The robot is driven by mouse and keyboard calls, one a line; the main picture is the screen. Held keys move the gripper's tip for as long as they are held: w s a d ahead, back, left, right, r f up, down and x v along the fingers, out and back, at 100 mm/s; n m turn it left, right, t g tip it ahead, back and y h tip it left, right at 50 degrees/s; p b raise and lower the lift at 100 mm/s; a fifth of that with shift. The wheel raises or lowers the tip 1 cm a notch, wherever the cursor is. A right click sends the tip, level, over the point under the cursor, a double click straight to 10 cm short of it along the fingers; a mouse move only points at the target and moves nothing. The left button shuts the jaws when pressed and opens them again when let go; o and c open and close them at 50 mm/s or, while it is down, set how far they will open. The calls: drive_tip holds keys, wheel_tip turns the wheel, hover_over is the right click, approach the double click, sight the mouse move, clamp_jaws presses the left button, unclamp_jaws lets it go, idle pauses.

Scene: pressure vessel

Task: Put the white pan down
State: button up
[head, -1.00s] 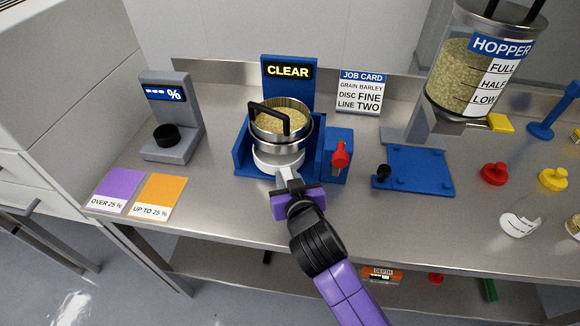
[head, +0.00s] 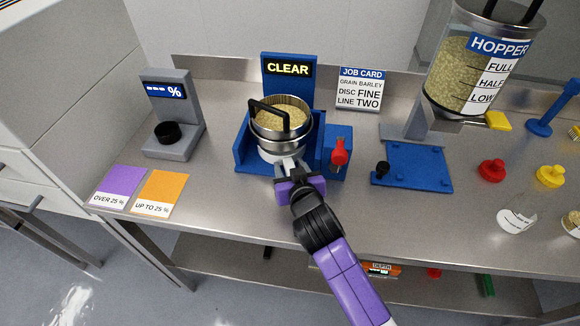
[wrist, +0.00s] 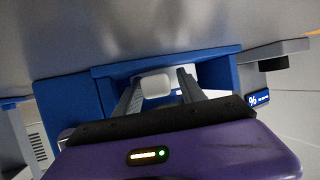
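The white pan (head: 268,157) sits low in the blue stand (head: 241,160), under the round metal sieves (head: 268,138). Only part of its side shows in the head view. Its white handle (wrist: 156,86) shows as a block in the wrist view. My gripper (head: 290,166) is at the front of the stand by the pan. In the wrist view its fingers (wrist: 160,90) are spread, one on each side of the handle, with a gap visible at the right finger. Grain fills the top sieve, which has a black handle.
A red knob (head: 340,150) stands close right of the pan on the stand. A grey meter (head: 170,140) and two coloured cards (head: 140,188) lie left. The hopper (head: 470,70) and a blue plate (head: 415,168) are right. Bare steel table lies in front.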

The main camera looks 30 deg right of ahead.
drive_tip(key=shift+r, duration=0.1)
drive_tip(key=b+v, duration=0.1)
drive_tip(key=v, duration=1.1)
drive_tip(key=shift+b, duration=0.4)
drive_tip(key=shift+n+y, duration=0.6)
drive_tip(key=shift+n, duration=0.1)
drive_tip(key=s+f, duration=0.1)
drive_tip(key=s, duration=0.1)
drive_tip(key=s+f, duration=0.1)
drive_tip(key=s, duration=0.1)
drive_tip(key=s+f, duration=0.1)
drive_tip(key=s, duration=0.1)
drive_tip(key=shift+a+f, duration=0.15)
drive_tip(key=shift+f, duration=0.2)
drive_tip(key=s+r+y, duration=0.1)
drive_tip(key=s+r, duration=0.1)
drive_tip(key=s, duration=1)
drive_tip(key=s+r+n+t, duration=0.1)
drive_tip(key=s+r, duration=0.1)
drive_tip(key=s, duration=1.1)
drive_tip(key=shift+a+r+t+y, duration=0.2)
drive_tip(key=shift+r+t+y, duration=0.1)
drive_tip(key=shift+r+y, duration=0.1)
drive_tip(key=shift+f, duration=0.1)
